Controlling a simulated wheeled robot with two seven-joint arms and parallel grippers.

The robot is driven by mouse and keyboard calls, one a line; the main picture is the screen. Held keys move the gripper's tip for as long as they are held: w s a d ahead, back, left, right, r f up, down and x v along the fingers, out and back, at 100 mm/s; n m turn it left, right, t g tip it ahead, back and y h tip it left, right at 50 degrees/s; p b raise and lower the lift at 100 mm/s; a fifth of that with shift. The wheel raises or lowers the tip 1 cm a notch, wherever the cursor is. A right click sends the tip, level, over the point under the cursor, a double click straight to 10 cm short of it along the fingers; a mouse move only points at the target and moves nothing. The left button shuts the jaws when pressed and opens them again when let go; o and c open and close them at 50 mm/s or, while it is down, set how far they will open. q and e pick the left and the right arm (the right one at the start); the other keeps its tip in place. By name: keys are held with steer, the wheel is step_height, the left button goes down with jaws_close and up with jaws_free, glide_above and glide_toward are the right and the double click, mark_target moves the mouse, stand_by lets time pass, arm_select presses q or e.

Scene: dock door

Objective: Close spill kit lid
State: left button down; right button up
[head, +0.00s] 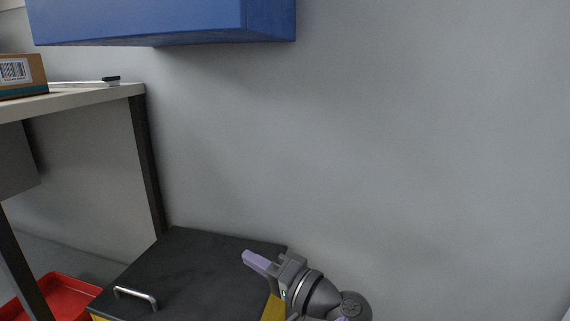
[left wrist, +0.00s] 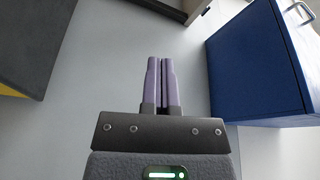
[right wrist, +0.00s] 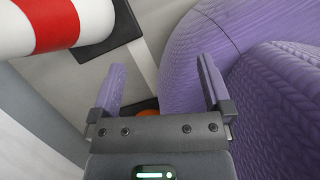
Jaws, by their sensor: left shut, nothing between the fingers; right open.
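The spill kit is a yellow box (head: 271,309) with a black lid (head: 195,265) at the bottom of the head view. The lid looks flat over the box, with yellow right below its edge; I cannot tell if a small gap remains. A silver handle (head: 136,296) sits near its front left edge. My left gripper (head: 253,258) is shut and empty, at the lid's right side; contact is unclear. In the left wrist view its fingers (left wrist: 160,82) are together, with the dark lid (left wrist: 45,30) at upper left. My right gripper (right wrist: 162,85) is open and empty, away from the kit.
A blue cabinet (head: 170,22) hangs on the grey wall above. A table (head: 75,101) with a cardboard box (head: 22,76) stands at left, above a red tray (head: 68,297). A red and white post (right wrist: 55,22) is close to my right gripper.

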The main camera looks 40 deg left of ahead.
arm_select(q)
steer(key=s+d+f+b, duration=0.1)
steer(key=s+f+b, duration=0.1)
steer(key=f, duration=0.6)
steer(key=s+d+f+n+b, duration=0.1)
steer(key=s+f+b, duration=0.2)
steer(key=f, duration=0.6)
steer(key=shift+d+n+b, duration=0.3)
steer(key=shift+d+b, duration=0.05)
arm_select(e)
steer(key=w+r, duration=0.1)
steer(key=w, duration=0.7)
steer(key=w+r+t, duration=0.1)
steer(key=w+r, duration=0.1)
steer(key=w, duration=0.7)
steer(key=shift+a+r, duration=0.15)
steer(key=shift+r, duration=0.15)
arm_select(q)
steer(key=shift+g, duration=0.3)
steer(key=r+v, duration=0.1)
steer(key=v, duration=0.9)
arm_select(e)
steer(key=shift+s+f, duration=0.4)
steer(key=shift+s, duration=0.15)
